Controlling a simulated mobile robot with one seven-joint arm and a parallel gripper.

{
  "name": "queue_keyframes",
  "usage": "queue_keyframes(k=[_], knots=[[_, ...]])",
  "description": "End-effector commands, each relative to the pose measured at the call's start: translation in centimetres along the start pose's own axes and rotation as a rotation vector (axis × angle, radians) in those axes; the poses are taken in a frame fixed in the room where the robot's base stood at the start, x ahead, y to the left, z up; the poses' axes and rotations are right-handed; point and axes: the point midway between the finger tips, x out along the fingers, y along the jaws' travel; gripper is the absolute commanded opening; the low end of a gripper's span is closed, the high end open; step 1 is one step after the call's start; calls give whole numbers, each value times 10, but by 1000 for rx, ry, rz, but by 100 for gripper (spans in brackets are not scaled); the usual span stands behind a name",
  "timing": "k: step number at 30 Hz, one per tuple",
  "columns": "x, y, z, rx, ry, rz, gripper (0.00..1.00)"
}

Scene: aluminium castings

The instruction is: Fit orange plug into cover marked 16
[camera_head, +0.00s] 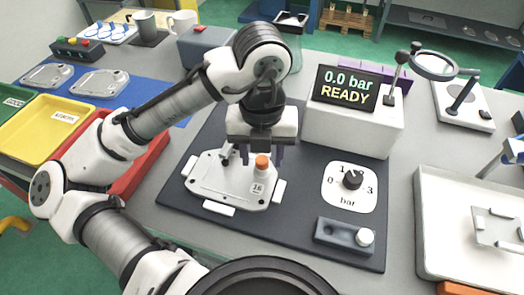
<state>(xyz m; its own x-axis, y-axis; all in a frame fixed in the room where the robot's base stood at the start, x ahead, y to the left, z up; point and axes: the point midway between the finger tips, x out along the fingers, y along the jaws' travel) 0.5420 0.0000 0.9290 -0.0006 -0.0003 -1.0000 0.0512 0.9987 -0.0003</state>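The cover marked 16 (222,183) is a pale casting lying flat on the dark mat, held among several white blocks. Its label reads 16 near its right end. The orange plug (262,162) stands upright at the cover's right end, just above the label, with a pale part below its orange top. How deep it sits cannot be told. My gripper (263,154) points down at the plug. The wrist hides the cover's far edge in part.
A display box (350,128) reads 0.0 bar READY behind right. A dial (352,180) and a small grey holder with a white knob (343,235) lie right. A white tray (430,240) is far right. Yellow (20,150) and red bins and more castings (97,82) are left.

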Motion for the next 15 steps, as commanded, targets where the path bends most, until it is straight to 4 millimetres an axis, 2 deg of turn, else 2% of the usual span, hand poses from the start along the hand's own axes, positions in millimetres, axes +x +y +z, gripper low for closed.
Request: queue_keyframes(k=[9, 11, 15], knots=[[-3, 0, 0, 0, -1, 1, 46], [-8, 0, 0, 0, -1, 1, 46], [-32, 0, 1, -1, -4, 2, 46]])
